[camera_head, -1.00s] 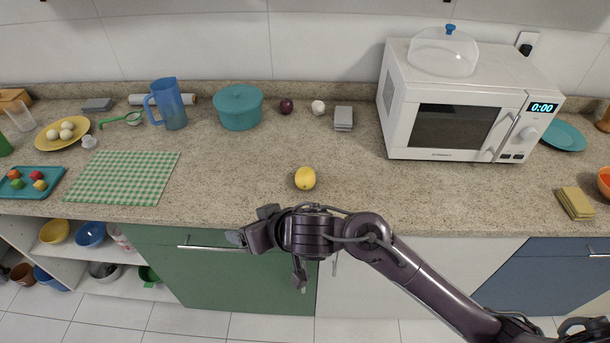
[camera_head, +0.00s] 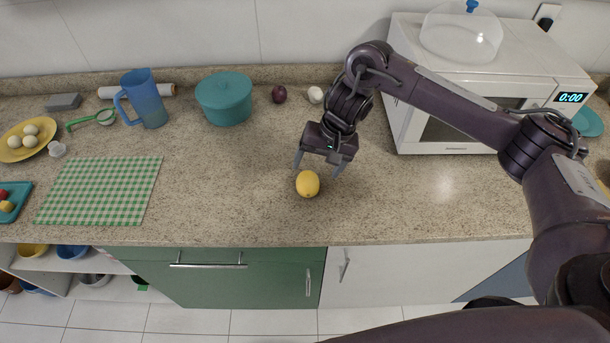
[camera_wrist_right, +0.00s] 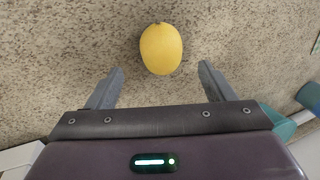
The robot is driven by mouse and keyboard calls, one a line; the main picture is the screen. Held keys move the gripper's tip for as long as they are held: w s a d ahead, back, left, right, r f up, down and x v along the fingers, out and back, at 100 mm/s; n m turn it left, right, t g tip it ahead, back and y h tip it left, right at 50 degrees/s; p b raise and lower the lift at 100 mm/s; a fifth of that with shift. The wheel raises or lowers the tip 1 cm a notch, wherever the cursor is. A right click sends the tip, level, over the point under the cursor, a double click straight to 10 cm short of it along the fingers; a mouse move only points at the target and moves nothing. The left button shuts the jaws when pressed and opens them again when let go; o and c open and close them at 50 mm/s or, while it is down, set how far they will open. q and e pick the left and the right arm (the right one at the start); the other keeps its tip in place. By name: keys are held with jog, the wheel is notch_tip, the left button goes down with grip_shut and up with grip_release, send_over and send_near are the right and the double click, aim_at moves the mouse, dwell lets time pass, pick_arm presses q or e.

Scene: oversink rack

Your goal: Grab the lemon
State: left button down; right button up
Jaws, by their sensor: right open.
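The yellow lemon (camera_head: 307,184) lies on the speckled stone counter in the middle of the head view. It also shows in the right wrist view (camera_wrist_right: 161,49), a little beyond the fingertips and roughly centred between them. My right gripper (camera_head: 317,172) is open and empty just above the counter, behind the lemon. Its two fingers (camera_wrist_right: 160,80) stand wide apart in the wrist view, and neither is seen touching the lemon. My left gripper is not in view.
A teal pot (camera_head: 224,98), a purple onion (camera_head: 279,94) and a white bulb (camera_head: 315,95) stand at the back. The microwave (camera_head: 440,132) stands right, partly behind my arm. A green checked mat (camera_head: 100,190) lies left. The counter around the lemon is clear.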

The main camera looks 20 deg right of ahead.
aim_at(311, 177)
jog(key=shift+s+a+f+p, duration=0.3)
jog(key=shift+s+f+p, duration=0.1)
jog(key=shift+f, duration=0.3)
jog(key=shift+p+x, duration=0.3)
jog(key=shift+x, duration=0.55)
jog(key=shift+w+a+f, duration=0.15)
jog(key=shift+w+f, duration=0.1)
jog(key=shift+f, duration=0.3)
jog(key=shift+w+a+f, duration=0.2)
jog(key=shift+w+f, duration=0.05)
jog(key=shift+f, duration=0.55)
jog(key=c, duration=1.1)
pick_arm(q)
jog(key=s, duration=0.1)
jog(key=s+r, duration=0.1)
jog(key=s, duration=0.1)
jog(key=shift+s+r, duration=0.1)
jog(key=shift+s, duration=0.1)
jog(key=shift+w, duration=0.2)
pick_arm(e)
jog(key=shift+r, duration=0.15)
